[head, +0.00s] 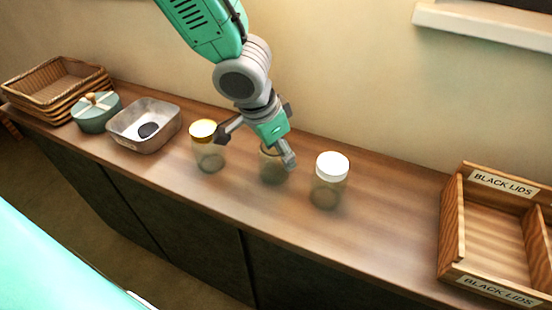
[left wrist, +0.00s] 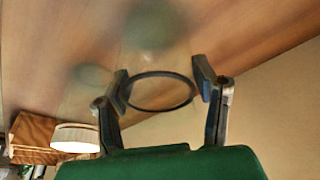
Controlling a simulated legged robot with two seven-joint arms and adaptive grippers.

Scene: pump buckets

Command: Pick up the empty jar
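Three clear jars stand in a row on the wooden counter. The middle jar (head: 273,172) has no lid and looks empty; its dark round rim also shows in the left wrist view (left wrist: 160,107). My left gripper (head: 260,143) is over this jar with its fingers spread. In the left wrist view the fingers (left wrist: 162,82) are on either side of the rim, close to it; I cannot tell whether they touch. A gold-lidded jar (head: 209,156) stands left and a white-lidded jar (head: 328,190) right. My right gripper is not in view.
A grey metal tub (head: 160,138) with a dark disc, a teal lidded pot (head: 95,124) and wicker baskets (head: 85,78) are at the left. A wooden box labelled BLACK LIDS (head: 452,215) is at the right. The counter (head: 395,215) is clear between the white-lidded jar and the box.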

